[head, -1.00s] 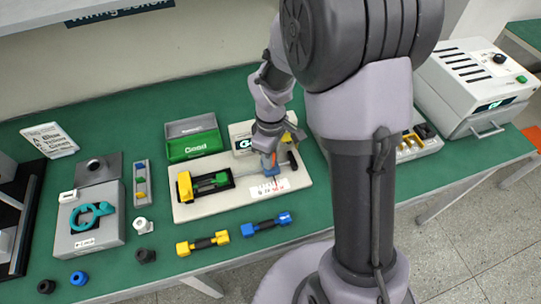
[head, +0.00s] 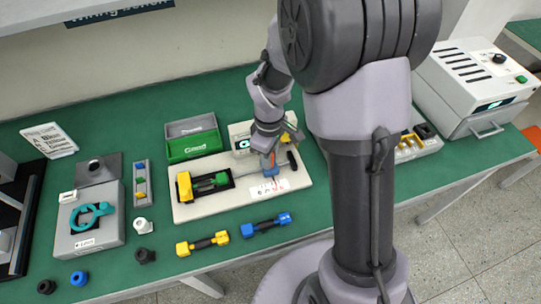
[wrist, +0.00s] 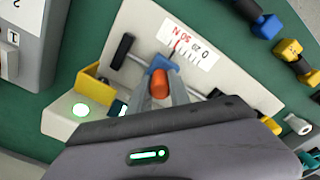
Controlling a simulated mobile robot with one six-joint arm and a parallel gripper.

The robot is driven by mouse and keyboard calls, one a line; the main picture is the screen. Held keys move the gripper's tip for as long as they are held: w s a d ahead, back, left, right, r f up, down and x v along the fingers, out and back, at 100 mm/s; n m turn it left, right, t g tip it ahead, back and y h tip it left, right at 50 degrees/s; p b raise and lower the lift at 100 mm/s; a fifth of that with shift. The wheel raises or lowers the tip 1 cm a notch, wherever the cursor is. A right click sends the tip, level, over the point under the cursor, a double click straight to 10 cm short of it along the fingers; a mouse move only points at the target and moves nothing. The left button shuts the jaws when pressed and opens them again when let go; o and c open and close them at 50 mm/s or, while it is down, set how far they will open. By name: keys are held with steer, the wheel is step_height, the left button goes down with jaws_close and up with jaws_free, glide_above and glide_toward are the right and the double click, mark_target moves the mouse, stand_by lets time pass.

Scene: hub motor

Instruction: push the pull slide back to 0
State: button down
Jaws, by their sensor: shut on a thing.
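The pull slide is a blue block (wrist: 163,64) with an orange knob (wrist: 159,84), on a thin rod above a pale board (head: 235,203). The blue block also shows in the head view (head: 269,169). My gripper (wrist: 159,90) is shut on the orange knob, one grey finger on each side. A black cross handle (wrist: 122,50) ends the rod. Beside the block is a white scale (wrist: 190,45) marked 0, 20, 50 N. A red mark shows near its 50 side in the wrist view; the exact reading is too small to tell.
A yellow and green part (head: 187,184) sits in a dark recess at the board's left. A green bin (head: 194,147) and a small display box (head: 240,140) stand behind. Yellow (head: 203,243) and blue (head: 266,224) dumbbell-shaped parts lie in front of the board.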

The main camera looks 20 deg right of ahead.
steer(key=a, duration=0.5)
steer(key=shift+p, duration=0.35)
steer(key=c, duration=1.5)
jaws_free()
steer(key=o, duration=0.3)
steer(key=shift+a, duration=0.2)
steer(key=shift+d, duration=0.1)
step_height(320, 180, up, 18)
steer(key=p, duration=0.7)
steer(key=shift+f, duration=0.25)
